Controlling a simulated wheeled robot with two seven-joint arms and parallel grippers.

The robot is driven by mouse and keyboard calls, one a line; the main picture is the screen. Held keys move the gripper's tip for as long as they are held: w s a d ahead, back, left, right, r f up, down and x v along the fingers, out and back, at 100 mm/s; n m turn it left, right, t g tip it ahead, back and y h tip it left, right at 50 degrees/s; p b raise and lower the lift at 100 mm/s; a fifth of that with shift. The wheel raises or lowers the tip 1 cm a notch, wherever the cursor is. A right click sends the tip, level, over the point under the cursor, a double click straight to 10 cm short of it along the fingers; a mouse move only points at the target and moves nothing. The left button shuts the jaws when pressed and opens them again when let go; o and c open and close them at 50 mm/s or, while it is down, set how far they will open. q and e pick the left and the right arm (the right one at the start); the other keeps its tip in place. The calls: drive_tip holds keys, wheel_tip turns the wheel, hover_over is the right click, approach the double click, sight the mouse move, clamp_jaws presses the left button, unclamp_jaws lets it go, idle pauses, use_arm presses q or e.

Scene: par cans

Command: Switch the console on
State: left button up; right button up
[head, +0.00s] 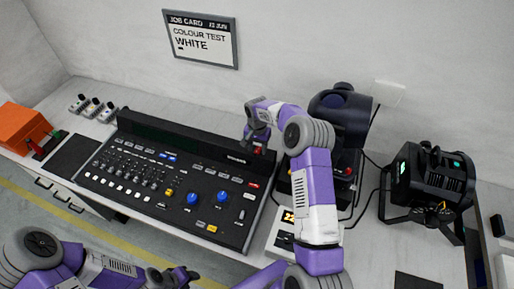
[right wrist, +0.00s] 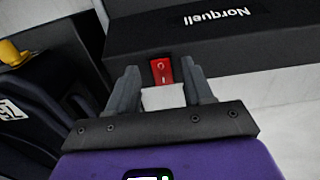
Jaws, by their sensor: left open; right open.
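The black console (head: 130,200) lies on the worktop, with faders, blue knobs and coloured buttons. A red rocker switch (right wrist: 161,70) with white marks shows in the right wrist view, beside the console's raised back part lettered "Norquell" (right wrist: 228,16). My right gripper (head: 256,142) is at the console's back right corner. Its open fingers stand on either side of the switch in the right wrist view; I cannot tell whether they touch it. No lit display shows on the console. My left gripper (head: 178,278) is open and empty, low in front of the worktop.
A dark moving-head lamp (head: 340,108) stands behind my right arm, and a black par can (head: 433,180) stands to its right with cables. An orange case (head: 22,128) is at the far left. A job card (head: 201,38) reading "WHITE" hangs on the wall.

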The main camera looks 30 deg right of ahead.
drive_tip(key=shift+f, duration=0.55)
drive_tip(key=shift+c, duration=0.3)
clamp_jaws()
drive_tip(key=shift+w+d+g+y, duration=0.25)
drive_tip(key=shift+g+y, duration=0.25)
drive_tip(key=shift+w+d+g+y, duration=0.1)
drive_tip(key=shift+g+y, duration=0.3)
drive_tip(key=shift+y, duration=0.1)
drive_tip(key=shift+b, duration=0.3)
drive_tip(key=shift+r+y, duration=0.15)
drive_tip(key=shift+y, duration=0.15)
drive_tip(key=shift+o, duration=0.3)
unclamp_jaws()
